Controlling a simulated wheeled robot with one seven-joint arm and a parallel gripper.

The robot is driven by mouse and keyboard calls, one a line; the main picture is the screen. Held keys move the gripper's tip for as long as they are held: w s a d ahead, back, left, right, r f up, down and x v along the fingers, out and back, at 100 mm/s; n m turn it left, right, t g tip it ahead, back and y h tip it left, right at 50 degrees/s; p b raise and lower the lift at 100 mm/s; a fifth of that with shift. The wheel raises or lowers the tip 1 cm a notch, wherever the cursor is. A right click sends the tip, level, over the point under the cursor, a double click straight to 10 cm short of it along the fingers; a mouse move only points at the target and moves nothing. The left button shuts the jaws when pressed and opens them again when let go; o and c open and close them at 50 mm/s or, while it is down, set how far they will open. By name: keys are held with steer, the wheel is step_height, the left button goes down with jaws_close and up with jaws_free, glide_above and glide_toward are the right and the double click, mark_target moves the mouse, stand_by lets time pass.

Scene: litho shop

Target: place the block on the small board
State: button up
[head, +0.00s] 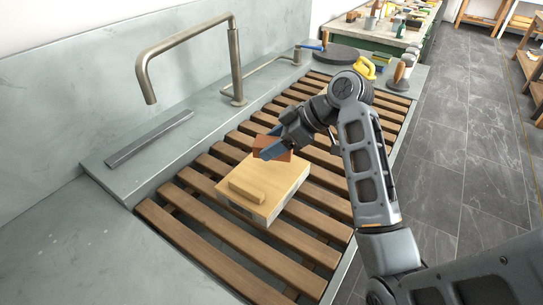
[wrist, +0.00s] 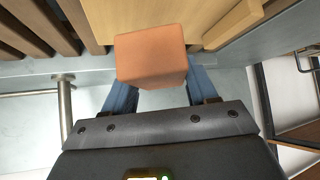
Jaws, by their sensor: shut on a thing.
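The block (head: 285,154) is reddish-brown and held in my gripper (head: 268,149). In the wrist view the block (wrist: 151,58) sits between the two blue fingers of my gripper (wrist: 155,88), which are shut on it. The small board (head: 287,179) is pale wood with a raised wooden bar (head: 247,191) on its near left part. It lies on the slatted rack. The block is at the board's far edge in the head view, seemingly just above it; I cannot tell whether they touch. The board (wrist: 135,17) also shows behind the block in the wrist view.
The rack of brown wooden slats (head: 185,232) lies in a grey stone sink. A tall bent tap (head: 236,62) stands on the left ledge. A dark round slab (head: 330,54), a yellow-handled tool (head: 365,68) and a wooden-handled tool (head: 399,73) are at the far end.

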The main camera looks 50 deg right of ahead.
mark_target(271, 167)
steer(key=shift+w+a+f, duration=0.1)
steer(key=shift+w+f, duration=0.15)
steer(key=shift+f, duration=1.9)
steer(key=shift+f, duration=0.2)
steer(key=o, duration=1.3)
